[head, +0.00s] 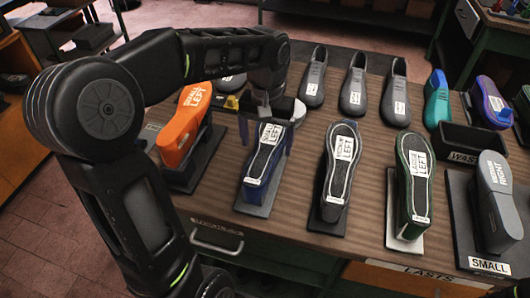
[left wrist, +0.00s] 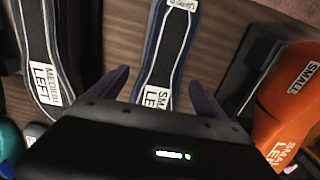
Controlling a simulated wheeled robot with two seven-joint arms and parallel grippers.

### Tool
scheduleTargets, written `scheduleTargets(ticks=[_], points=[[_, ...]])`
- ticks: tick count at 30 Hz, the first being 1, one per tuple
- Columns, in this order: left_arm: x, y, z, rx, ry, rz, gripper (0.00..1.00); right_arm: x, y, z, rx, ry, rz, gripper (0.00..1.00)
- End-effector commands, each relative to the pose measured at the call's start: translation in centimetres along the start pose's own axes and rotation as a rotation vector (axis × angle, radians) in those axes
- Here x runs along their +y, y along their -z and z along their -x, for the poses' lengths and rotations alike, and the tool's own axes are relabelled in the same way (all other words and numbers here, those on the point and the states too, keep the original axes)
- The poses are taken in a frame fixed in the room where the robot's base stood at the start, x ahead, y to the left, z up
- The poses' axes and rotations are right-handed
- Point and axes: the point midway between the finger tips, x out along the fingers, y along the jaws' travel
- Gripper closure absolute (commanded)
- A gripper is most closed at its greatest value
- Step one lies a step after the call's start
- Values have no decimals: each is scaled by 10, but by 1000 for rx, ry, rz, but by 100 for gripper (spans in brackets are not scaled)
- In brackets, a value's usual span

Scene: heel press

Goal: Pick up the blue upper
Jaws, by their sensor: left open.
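The blue upper (head: 254,186) is dark navy with a grey sole strip and a white label reading LEFT. It sits sole-up on a stand at the table's front, between the orange and black uppers. In the left wrist view the blue-edged upper (left wrist: 168,52) runs up the middle. My left gripper (head: 268,132) is above the blue upper's labelled end. Its jaws are open, with one finger on each side of the upper in the wrist view (left wrist: 157,88). Whether a finger touches it I cannot tell. My right gripper is not in view.
Several grey lasts (head: 354,91) and a dark waste bin (head: 470,142) are behind.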

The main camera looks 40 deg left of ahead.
Motion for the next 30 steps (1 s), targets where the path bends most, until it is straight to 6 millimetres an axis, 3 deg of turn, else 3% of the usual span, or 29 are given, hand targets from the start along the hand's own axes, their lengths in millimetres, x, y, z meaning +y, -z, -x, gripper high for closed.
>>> scheduleTargets(ticks=[8, 26, 30], points=[[-1, -1, -33, -2, 0, 1, 14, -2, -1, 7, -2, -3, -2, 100], [-1, -1, -34, -1, 0, 0, 14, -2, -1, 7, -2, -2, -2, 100], [-1, -1, -34, -1, 0, 0, 25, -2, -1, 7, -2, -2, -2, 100]])
